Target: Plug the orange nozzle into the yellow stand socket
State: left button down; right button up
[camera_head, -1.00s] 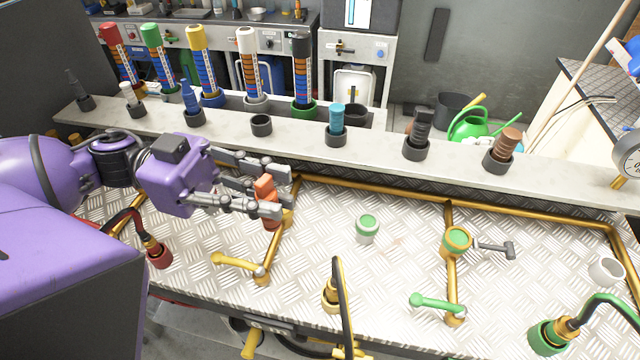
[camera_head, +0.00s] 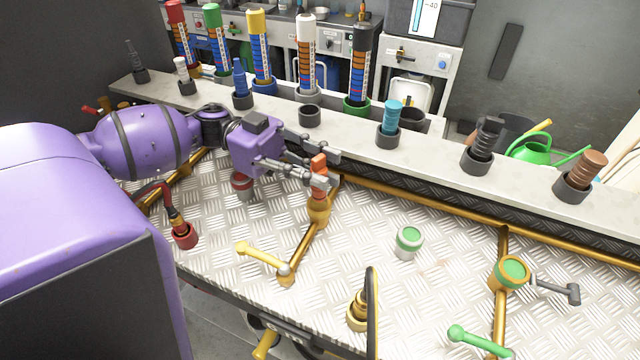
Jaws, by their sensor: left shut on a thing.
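My left gripper (camera_head: 327,171) is shut on the orange nozzle (camera_head: 319,162), with a finger on each side of it. The nozzle is about upright, its top showing between the fingers and its lower part below the front finger. Directly beneath is the yellow stand socket (camera_head: 319,209), a brass-coloured cup on a pipe. The nozzle's lower end meets the socket's mouth in this view; I cannot tell how deep it sits. A yellow valve handle (camera_head: 262,257) is on the same pipe, nearer me. My right gripper is not in view.
A grey shelf (camera_head: 345,150) with several coloured nozzles in black holders runs behind. A red-and-grey cup (camera_head: 242,187) stands under my left wrist. A green-and-white cup (camera_head: 409,242) and a green-filled socket (camera_head: 511,272) are to the right. A black hose (camera_head: 371,310) rises in front.

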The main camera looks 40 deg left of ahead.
pick_arm(q)
jog(key=shift+w+a+f, duration=0.1)
jog(key=shift+w+f, duration=0.05)
jog(key=shift+f, duration=1.55)
jog(key=shift+f, duration=0.1)
jog(key=shift+f, duration=0.15)
jog(key=c, duration=1.6)
grip_release()
jog(key=shift+r, duration=0.25)
jog(key=shift+s+a, duration=0.2)
jog(key=shift+a, duration=1.7)
jog(key=shift+s+a, duration=0.2)
jog(key=shift+a, duration=1.65)
